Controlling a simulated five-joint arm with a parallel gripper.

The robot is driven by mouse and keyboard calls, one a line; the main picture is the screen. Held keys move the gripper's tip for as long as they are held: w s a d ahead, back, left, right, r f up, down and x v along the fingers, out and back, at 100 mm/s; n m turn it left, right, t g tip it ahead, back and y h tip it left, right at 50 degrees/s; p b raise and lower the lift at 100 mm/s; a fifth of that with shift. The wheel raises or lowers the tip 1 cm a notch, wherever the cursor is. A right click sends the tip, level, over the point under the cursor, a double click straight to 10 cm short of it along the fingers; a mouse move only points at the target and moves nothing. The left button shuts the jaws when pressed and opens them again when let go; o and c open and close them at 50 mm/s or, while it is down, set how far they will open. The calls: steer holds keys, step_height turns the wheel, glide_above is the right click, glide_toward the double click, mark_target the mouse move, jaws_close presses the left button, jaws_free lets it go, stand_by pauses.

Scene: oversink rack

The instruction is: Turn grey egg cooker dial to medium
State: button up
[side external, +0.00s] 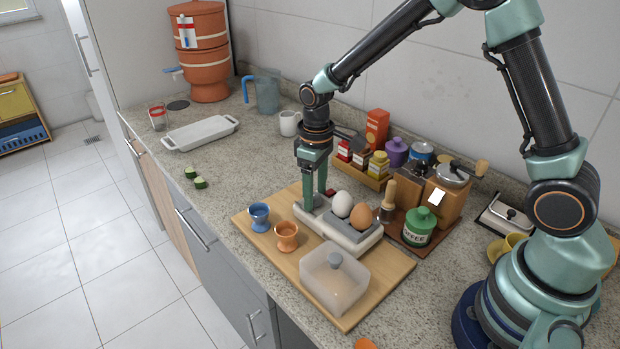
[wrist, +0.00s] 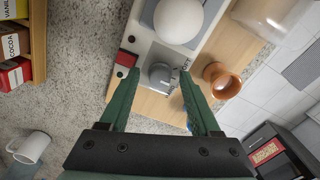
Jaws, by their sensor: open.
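The egg cooker (side external: 366,244) is a pale grey base on a wooden board, with a white egg (side external: 342,204) and a brown egg (side external: 360,216) in it. In the wrist view its grey dial (wrist: 161,75) sits at the end of the cooker (wrist: 146,46), near a red square part (wrist: 125,59). My gripper (side external: 315,200) points down over that end of the cooker. In the wrist view the gripper's (wrist: 158,77) green fingers are open, one on each side of the dial, with gaps showing. I cannot tell the dial's setting. The fingers hide the dial in the side view.
A blue egg cup (side external: 259,217) and an orange egg cup (side external: 287,236) stand beside the cooker. A translucent lid (side external: 333,280) lies in front on the board (side external: 392,284). Jars and a spice rack (side external: 362,178) crowd the back. The counter left of the board is mostly clear.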

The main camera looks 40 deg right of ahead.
mark_target(316, 195)
steer(key=n, duration=0.3)
steer(key=shift+w+r+n, duration=0.1)
steer(key=shift+r+n, duration=0.1)
steer(key=shift+n, duration=0.4)
step_height(316, 195, up, 12)
steer(key=s+d+r+m+t, duration=0.2)
steer(key=s+r+m, duration=0.1)
steer(key=s, duration=0.3)
steer(key=s+d+r+m+t, duration=0.3)
steer(key=s+m, duration=0.2)
steer(key=s, duration=0.2)
steer(key=shift+s+t, duration=0.3)
